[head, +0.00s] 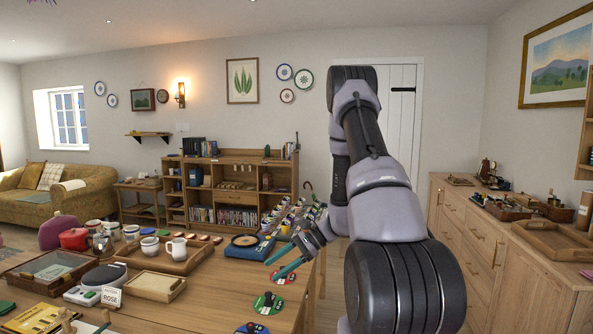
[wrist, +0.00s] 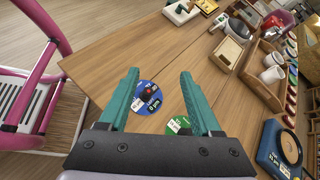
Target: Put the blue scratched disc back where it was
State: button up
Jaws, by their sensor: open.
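A blue disc (wrist: 147,97) with printed lettering lies flat on the wooden table (wrist: 125,65). It also shows at the bottom edge of the head view (head: 252,328). I cannot make out scratches on it. A green disc (wrist: 178,125) lies beside it, partly hidden by a finger in the wrist view; it is whole in the head view (head: 267,303). A red disc (head: 287,278) lies farther back, partly behind my fingers. My gripper (head: 270,269) is open and empty above the table. In the wrist view, the blue disc shows between its teal fingers (wrist: 159,74).
A blue player-like box (head: 250,245) and a wooden tray of mugs (head: 170,262) stand on the table. A shelf unit (head: 230,180) with cases stands behind. Bare wood surrounds the discs.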

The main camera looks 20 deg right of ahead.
jog(key=s+a+r+n+h, duration=0.2)
jog(key=s+r+n+h, duration=0.15)
jog(key=r, duration=0.65)
jog(key=s+a+r+n+h, duration=0.15)
jog(key=s+r+n, duration=0.25)
jog(key=r, duration=0.6)
jog(key=s+d+r+n+t+h, duration=0.1)
jog(key=s+r+n+t+h, duration=0.3)
jog(key=s+r, duration=0.8)
jog(key=shift+d+r+t, duration=0.15)
jog(key=shift+r+t, duration=0.65)
jog(key=shift+r, duration=0.05)
